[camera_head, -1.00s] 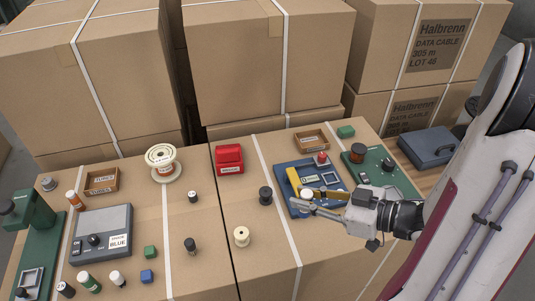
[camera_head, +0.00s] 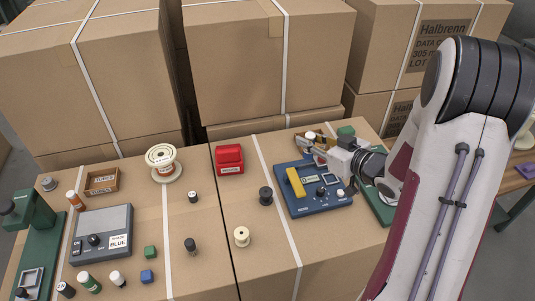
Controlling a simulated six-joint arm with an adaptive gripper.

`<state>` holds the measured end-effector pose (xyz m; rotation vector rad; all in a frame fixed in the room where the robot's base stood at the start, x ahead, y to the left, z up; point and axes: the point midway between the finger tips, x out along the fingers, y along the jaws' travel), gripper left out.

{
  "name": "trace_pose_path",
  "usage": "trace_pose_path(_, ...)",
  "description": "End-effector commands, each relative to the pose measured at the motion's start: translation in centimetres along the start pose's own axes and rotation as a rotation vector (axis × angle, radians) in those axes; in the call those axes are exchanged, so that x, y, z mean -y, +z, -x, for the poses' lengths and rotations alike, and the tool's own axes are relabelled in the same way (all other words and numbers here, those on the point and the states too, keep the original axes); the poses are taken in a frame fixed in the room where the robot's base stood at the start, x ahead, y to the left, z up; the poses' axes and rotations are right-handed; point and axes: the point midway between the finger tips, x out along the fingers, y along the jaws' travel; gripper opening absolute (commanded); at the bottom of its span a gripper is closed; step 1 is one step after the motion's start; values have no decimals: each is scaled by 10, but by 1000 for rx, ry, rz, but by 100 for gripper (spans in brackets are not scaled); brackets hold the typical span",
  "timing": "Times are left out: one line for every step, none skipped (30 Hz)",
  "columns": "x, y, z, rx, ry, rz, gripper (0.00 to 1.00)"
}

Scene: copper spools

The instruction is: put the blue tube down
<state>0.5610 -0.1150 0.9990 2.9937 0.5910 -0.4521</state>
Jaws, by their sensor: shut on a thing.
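My gripper (camera_head: 318,142) is at the small brown tray (camera_head: 298,137) at the back right, behind the blue device. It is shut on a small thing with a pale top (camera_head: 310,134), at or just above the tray. I take this to be the blue tube, but its body is mostly hidden by the fingers and its colour does not show. I cannot tell whether it touches the tray floor.
The blue device (camera_head: 308,206) with a yellow handle stands just in front of my gripper. A green cube (camera_head: 346,131) is close behind it. My arm hides much of the green board (camera_head: 377,204). A red box (camera_head: 229,159) stands left.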

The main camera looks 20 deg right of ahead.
Motion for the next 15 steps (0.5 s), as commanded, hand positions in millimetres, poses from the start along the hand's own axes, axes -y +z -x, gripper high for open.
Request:
trace_pose_path(-6, -4, -8, -1, 21, -5, 0)
trace_pose_path(-9, -7, -13, -1, 35, -9, 0)
trace_pose_path(-15, -10, -18, -1, 56, -14, 0)
trace_pose_path(-18, -12, -22, -2, 70, -20, 0)
trace_pose_path(-22, -14, -26, -2, 85, -24, 0)
trace_pose_path(-27, -17, -31, -2, 104, -30, 0)
trace_pose_path(-29, -19, -35, -2, 117, -34, 0)
trace_pose_path(-32, -21, -38, -1, 131, -39, 0)
trace_pose_path(-36, -24, -43, -2, 150, -44, 0)
trace_pose_path(-39, -26, -46, -2, 163, -49, 0)
trace_pose_path(-42, -28, -50, -1, 177, -53, 0)
trace_pose_path(-45, -30, -54, -2, 194, -59, 0)
trace_pose_path(-47, -32, -57, -1, 206, -63, 0)
trace_pose_path(-50, -34, -60, -2, 220, -67, 0)
trace_pose_path(-52, -36, -64, -2, 236, -72, 0)
